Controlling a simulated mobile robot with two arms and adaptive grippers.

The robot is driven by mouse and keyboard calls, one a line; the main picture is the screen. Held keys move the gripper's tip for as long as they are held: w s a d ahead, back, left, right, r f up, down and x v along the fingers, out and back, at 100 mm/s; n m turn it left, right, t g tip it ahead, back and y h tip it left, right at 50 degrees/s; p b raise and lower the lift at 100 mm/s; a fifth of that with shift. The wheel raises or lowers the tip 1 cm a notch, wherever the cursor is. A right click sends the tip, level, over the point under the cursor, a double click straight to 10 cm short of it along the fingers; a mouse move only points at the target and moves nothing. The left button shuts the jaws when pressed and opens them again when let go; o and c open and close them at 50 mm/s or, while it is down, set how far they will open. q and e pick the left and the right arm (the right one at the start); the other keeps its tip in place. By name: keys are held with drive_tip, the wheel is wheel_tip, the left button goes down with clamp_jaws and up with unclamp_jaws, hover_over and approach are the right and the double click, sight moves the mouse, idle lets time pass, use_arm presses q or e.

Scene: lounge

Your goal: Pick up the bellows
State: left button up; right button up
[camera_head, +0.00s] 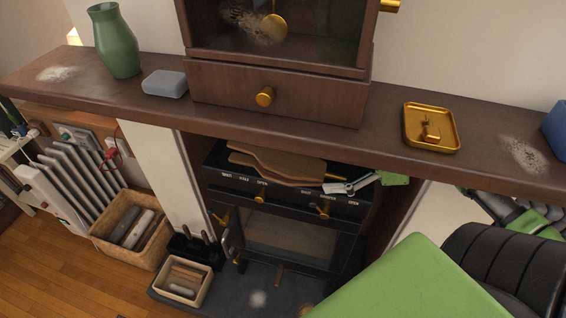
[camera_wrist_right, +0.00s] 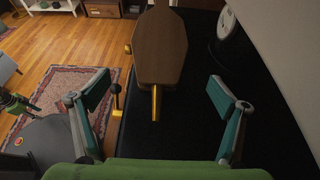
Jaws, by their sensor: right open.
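The bellows (camera_head: 275,163) are flat, brown and wooden, and lie on top of the black stove under the mantel. In the right wrist view the bellows (camera_wrist_right: 158,45) lie ahead, with their gold nozzle pointing towards me. My right gripper (camera_head: 345,188) is at the right of the stove top, close to the nozzle end. In its wrist view the right gripper (camera_wrist_right: 158,92) is open, its fingers apart on either side of the nozzle, with nothing held.
The mantel (camera_head: 210,122) with a clock drawer overhangs the stove (camera_head: 290,235) closely. It bears a green vase (camera_head: 117,42), a grey block (camera_head: 165,83) and a gold tray (camera_head: 431,110). Baskets (camera_head: 130,230) stand on the floor at left. A wall borders the stove top on the right in the wrist view.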

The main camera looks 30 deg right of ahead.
sight(289, 160)
drive_tip(key=w+a, duration=0.2)
drive_tip(key=shift+w+a+r, duration=0.2)
drive_tip(key=shift+w+a, duration=0.15)
drive_tip(key=shift+a, duration=0.05)
drive_tip(key=shift+w+a+f, duration=0.1)
drive_tip(key=shift+w+a, duration=0.05)
drive_tip(key=shift+w, duration=0.15)
drive_tip(key=shift+w+a, duration=0.1)
drive_tip(key=shift+w, duration=0.1)
drive_tip(key=shift+w+a+p, duration=0.35)
drive_tip(key=shift+w+a, duration=0.1)
drive_tip(key=w+a, duration=0.2)
drive_tip(key=shift+w+a+p, duration=0.1)
drive_tip(key=shift+w+p, duration=0.2)
drive_tip(key=shift+w+a+f, duration=0.2)
drive_tip(key=shift+w+a, duration=0.05)
drive_tip(key=shift+w, duration=0.05)
use_arm(q)
drive_tip(key=shift+s+r, duration=0.2)
drive_tip(key=shift+r, duration=0.3)
drive_tip(key=shift+s+r, duration=0.2)
drive_tip(key=shift+r, duration=0.25)
